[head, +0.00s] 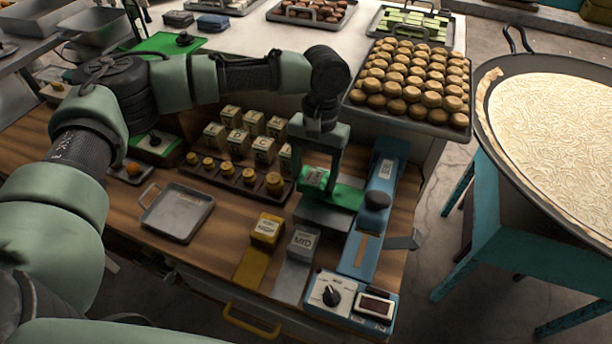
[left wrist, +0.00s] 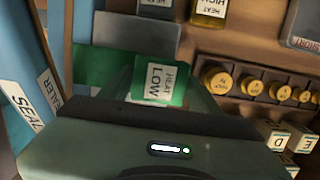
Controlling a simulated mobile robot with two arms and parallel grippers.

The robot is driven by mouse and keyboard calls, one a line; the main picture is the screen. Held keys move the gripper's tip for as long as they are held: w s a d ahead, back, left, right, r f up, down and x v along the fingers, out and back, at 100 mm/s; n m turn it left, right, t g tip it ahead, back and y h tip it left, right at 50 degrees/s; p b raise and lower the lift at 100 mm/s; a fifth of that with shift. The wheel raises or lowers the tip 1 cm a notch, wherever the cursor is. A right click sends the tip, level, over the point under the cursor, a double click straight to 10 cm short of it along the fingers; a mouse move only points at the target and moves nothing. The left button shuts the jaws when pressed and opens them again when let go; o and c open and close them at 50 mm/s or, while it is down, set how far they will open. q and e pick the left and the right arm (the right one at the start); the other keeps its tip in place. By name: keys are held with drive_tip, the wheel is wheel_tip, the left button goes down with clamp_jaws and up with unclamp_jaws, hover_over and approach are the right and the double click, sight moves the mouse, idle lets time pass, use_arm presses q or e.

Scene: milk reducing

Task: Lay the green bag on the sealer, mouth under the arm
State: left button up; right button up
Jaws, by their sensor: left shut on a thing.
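The green bag (head: 346,196), with a white label reading HEAT LOW in the left wrist view (left wrist: 160,85), is between the fingers of my left gripper (head: 314,184). Its flat green part extends right in the head view, towards the sealer. The blue sealer (head: 360,255) lies along the table's right side, with a long blue arm, a dark knob and a control box with a dial at its front. In the left wrist view the sealer (left wrist: 18,110) is at the left edge. I cannot tell whether the bag touches it. My right gripper is not in view.
A yellow HIGH bag (head: 266,230) and a grey MID bag (head: 301,243) lie just left of the sealer. A rack of brass weights (head: 228,172), several small lettered boxes (head: 254,122) and a metal tray (head: 178,211) are further left. A tray of buns (head: 412,85) stands behind.

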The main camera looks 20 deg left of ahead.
use_arm(q)
drive_tip(key=shift+d+r+p, duration=0.1)
drive_tip(key=shift+d+p, duration=0.55)
drive_tip(key=shift+d, duration=0.25)
drive_tip(key=shift+s+d+f+p, duration=0.1)
drive_tip(key=shift+d+f+p, duration=0.15)
drive_tip(key=shift+d+p, duration=0.55)
drive_tip(key=shift+d, duration=0.25)
drive_tip(key=shift+f, duration=0.45)
drive_tip(key=o, duration=1.5)
